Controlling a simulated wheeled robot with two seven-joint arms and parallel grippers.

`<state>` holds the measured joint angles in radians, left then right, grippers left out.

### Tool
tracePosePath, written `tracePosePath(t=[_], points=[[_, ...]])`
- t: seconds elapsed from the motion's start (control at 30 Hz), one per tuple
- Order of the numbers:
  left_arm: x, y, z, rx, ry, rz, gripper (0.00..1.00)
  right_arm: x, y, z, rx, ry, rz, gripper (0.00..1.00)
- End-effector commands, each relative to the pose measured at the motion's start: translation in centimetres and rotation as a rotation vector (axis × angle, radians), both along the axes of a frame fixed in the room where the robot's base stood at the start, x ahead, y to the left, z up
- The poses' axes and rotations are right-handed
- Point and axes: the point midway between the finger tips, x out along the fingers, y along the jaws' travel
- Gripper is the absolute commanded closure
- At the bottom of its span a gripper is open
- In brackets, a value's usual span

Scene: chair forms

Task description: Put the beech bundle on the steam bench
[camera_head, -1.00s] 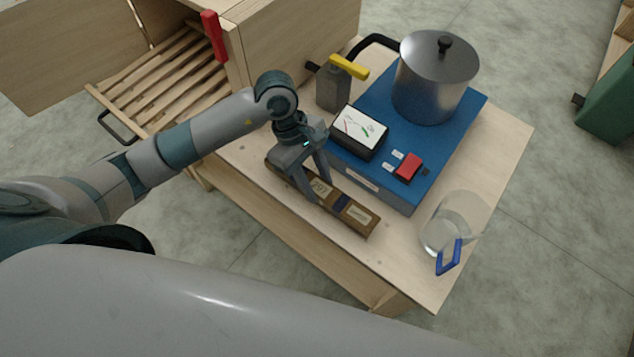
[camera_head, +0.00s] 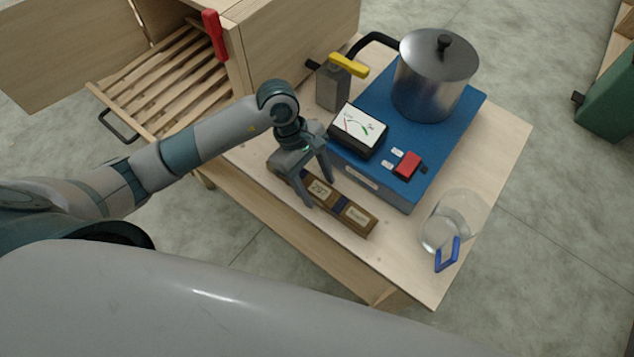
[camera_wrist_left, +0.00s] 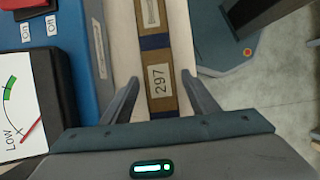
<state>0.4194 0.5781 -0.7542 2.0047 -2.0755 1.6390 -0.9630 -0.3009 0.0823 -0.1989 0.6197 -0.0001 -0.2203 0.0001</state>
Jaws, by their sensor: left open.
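The beech bundle (camera_head: 337,205) is a long brown wooden bar with a dark blue band and pale labels, one reading 297. It lies along the near edge of the light wooden bench top (camera_head: 400,262), in front of a blue unit. The bundle also shows in the left wrist view (camera_wrist_left: 157,61), running away between the fingers. My left gripper (camera_head: 320,193) is open over the bundle, with one finger on each side of it. In the left wrist view my left gripper (camera_wrist_left: 160,80) shows a gap at the right finger. My right gripper is out of view.
The blue unit (camera_head: 400,190) carries a steel pot (camera_head: 435,80), a gauge (camera_head: 359,128) and a red switch (camera_head: 407,165). A slatted rack (camera_head: 170,80) and wooden cabinet (camera_head: 290,40) are at the back left.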

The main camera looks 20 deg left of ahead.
Motion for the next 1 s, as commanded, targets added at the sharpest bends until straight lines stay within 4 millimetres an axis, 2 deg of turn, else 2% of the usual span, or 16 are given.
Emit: tracePosePath(t=[0.2,0.37,0.8,1.0], points=[[0.0,0.0,0.4,0.000,0.001,0.000,0.46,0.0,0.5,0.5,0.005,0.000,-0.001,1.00],[0.4,0.6,1.5,0.001,-0.004,-0.001,0.46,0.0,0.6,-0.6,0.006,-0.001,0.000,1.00],[1.4,3.3,8.6,0.000,-0.005,0.000,0.46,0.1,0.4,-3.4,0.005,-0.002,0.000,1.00],[1.6,4.1,10.7,0.000,-0.002,0.001,0.46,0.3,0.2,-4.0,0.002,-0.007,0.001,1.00]])
